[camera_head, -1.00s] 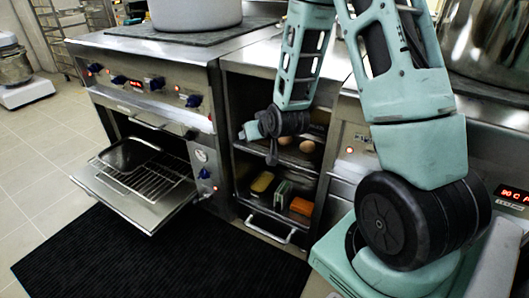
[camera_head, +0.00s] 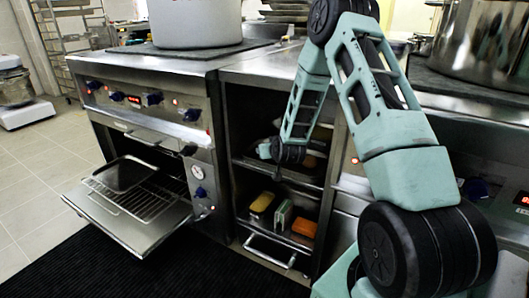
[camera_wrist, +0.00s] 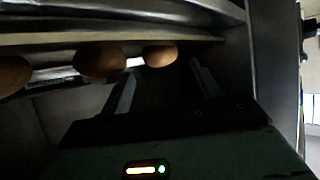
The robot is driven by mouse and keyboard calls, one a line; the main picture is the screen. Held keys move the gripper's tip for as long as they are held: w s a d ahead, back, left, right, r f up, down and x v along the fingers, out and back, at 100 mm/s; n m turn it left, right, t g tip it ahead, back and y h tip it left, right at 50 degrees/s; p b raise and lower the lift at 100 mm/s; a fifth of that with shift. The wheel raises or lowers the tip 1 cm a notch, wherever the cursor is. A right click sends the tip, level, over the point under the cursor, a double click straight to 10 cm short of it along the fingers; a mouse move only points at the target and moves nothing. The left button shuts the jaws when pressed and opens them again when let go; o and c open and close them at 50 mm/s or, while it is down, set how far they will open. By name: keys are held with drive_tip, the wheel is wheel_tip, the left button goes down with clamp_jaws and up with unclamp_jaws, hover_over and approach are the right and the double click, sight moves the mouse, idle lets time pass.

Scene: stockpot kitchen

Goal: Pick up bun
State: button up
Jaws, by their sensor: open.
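Three brown, rounded buns show in the wrist view: one bun (camera_wrist: 160,55) straight ahead of the fingers, a second bun (camera_wrist: 100,62) to its left, and a third bun (camera_wrist: 12,75) cut off by the left edge. My gripper (camera_wrist: 166,72) is open and empty, with its dark fingers pointing toward the rightmost bun. I cannot tell how much gap is left between the fingertips and that bun. In the head view my wrist is at the upper shelf of the open cabinet, and the fingers and most of the buns are hidden.
The cabinet's metal shelf (camera_head: 290,177) and side walls close in around my gripper. On the lower shelf lie a yellow item (camera_head: 261,204), a green-and-white item (camera_head: 283,216) and an orange item (camera_head: 304,228). The oven door (camera_head: 130,215) hangs open to the left.

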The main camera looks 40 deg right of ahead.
drive_tip(key=b+x, duration=0.1)
drive_tip(key=x, duration=0.4)
drive_tip(key=shift+s+f+b, duration=0.1)
drive_tip(key=shift+b, duration=0.3)
drive_tip(key=shift+w+d+f, duration=0.1)
drive_tip(key=shift+w+d, duration=0.05)
drive_tip(key=shift+w, duration=0.25)
drive_tip(key=c, duration=0.7)
